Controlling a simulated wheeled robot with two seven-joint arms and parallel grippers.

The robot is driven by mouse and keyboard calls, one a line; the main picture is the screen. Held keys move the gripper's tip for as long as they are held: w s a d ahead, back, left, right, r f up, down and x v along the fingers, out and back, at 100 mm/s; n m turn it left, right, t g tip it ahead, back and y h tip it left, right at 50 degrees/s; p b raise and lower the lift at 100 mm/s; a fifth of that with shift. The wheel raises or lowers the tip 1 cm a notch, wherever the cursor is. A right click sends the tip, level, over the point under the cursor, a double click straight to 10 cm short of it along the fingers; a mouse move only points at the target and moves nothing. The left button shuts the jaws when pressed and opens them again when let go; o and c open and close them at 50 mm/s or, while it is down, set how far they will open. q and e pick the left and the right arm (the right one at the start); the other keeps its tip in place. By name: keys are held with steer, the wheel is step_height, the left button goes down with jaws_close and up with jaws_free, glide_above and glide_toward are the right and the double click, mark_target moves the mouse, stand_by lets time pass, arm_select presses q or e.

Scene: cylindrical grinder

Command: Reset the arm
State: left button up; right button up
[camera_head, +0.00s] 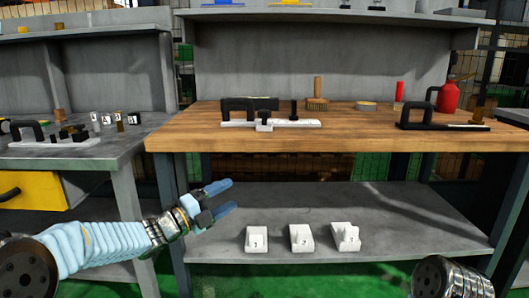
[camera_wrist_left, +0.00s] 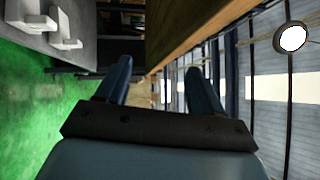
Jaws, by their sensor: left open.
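My left arm, in a light blue sleeve, comes in from the left in the head view. Its gripper (camera_head: 222,199) is open and empty, with two blue fingers pointing right, in front of the gap between the wooden bench top and the grey lower shelf. In the left wrist view the two fingers (camera_wrist_left: 160,85) stand apart with nothing between them. Part of my right arm shows at the bottom right of the head view; its gripper is outside the picture.
The wooden bench top (camera_head: 360,136) carries a black-handled tool on a white base (camera_head: 272,124), a brush (camera_head: 317,95) and a red can (camera_head: 447,98). White numbered blocks (camera_head: 301,238) sit on the lower shelf (camera_head: 390,215). A grey table (camera_head: 85,152) stands at left.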

arm_select(q)
steer(key=s+a+f+n+g+y+p, duration=0.1)
steer(key=s+f+n+y, duration=0.15)
steer(key=f+n, duration=0.5)
steer(key=s+f+n+y+p, duration=0.1)
steer(key=f+n+y, duration=0.3)
steer(key=f, duration=0.7)
steer(key=s+a+f+n+g+y+p, duration=0.1)
steer(key=s+f+n+y, duration=0.1)
steer(key=f+n, duration=0.6)
steer(key=s+f+n+g+y+p, duration=0.1)
steer(key=s+f+n+g, duration=0.4)
steer(key=s, duration=0.9)
steer(key=s+f+n+g+y+p, duration=0.1)
steer(key=s+f+n+g, duration=0.3)
steer(key=s+f, duration=0.8)
steer(key=shift+s+d+f+n+g+y, duration=0.15)
steer(key=shift+s+d+n+g+y, duration=0.35)
steer(key=shift+s+n, duration=0.65)
